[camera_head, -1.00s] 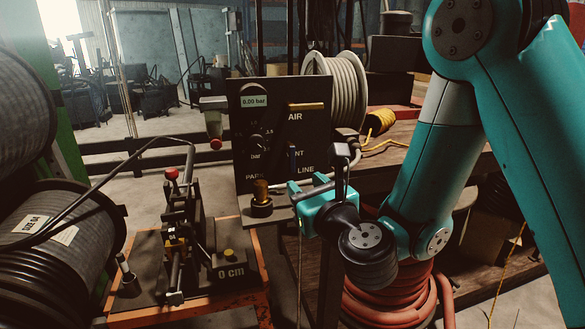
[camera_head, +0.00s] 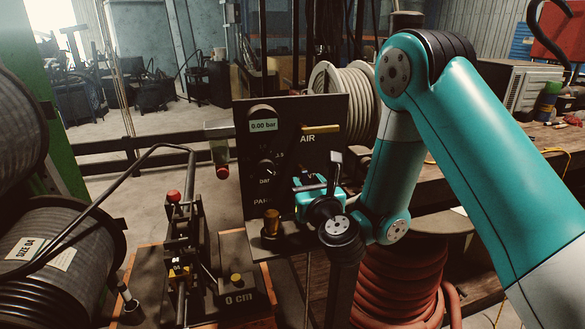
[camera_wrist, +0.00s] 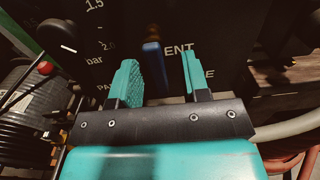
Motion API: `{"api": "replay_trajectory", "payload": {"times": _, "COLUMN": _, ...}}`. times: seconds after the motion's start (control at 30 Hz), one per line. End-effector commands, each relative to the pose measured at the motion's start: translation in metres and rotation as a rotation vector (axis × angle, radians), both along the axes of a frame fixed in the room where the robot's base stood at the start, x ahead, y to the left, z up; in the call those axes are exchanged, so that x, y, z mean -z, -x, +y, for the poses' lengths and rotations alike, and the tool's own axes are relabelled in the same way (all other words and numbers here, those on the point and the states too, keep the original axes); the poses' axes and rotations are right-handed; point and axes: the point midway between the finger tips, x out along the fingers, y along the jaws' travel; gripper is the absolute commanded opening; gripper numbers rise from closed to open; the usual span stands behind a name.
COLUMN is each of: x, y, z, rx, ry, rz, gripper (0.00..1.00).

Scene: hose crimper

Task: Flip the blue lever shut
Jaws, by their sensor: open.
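The blue lever (camera_wrist: 152,62) shows in the wrist view on the black panel (camera_wrist: 215,25), upright beside the letters "ENT". It lies between the two fingers in the picture, nearer the left one, and stands beyond them; I cannot tell whether anything touches. My gripper (camera_wrist: 160,70) is open and empty, with its teal fingers pointing at the panel. In the head view my gripper (camera_head: 312,192) is in front of the panel's lower right part (camera_head: 245,150) and hides the blue lever.
A brass-coloured lever (camera_head: 320,129) sticks out sideways at "AIR", above my gripper. The gauge (camera_head: 263,125) reads 0.00 bar. A brass knob (camera_head: 271,224) stands below left of my gripper. The crimper with a red knob (camera_head: 173,196) is further left. A hose reel (camera_head: 345,95) is behind.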

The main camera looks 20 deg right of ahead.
Motion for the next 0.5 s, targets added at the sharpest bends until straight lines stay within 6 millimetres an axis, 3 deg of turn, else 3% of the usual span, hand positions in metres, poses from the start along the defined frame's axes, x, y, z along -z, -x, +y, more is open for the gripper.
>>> {"api": "replay_trajectory", "payload": {"times": 0.47, "x": 0.0005, "y": -0.0064, "z": 0.0075, "rx": -0.012, "ry": 0.0, "rz": 0.0, "gripper": 0.43}}
{"api": "replay_trajectory", "payload": {"times": 0.5, "x": 0.0005, "y": -0.0064, "z": 0.0078, "rx": -0.012, "ry": 0.0, "rz": 0.0, "gripper": 0.36}}
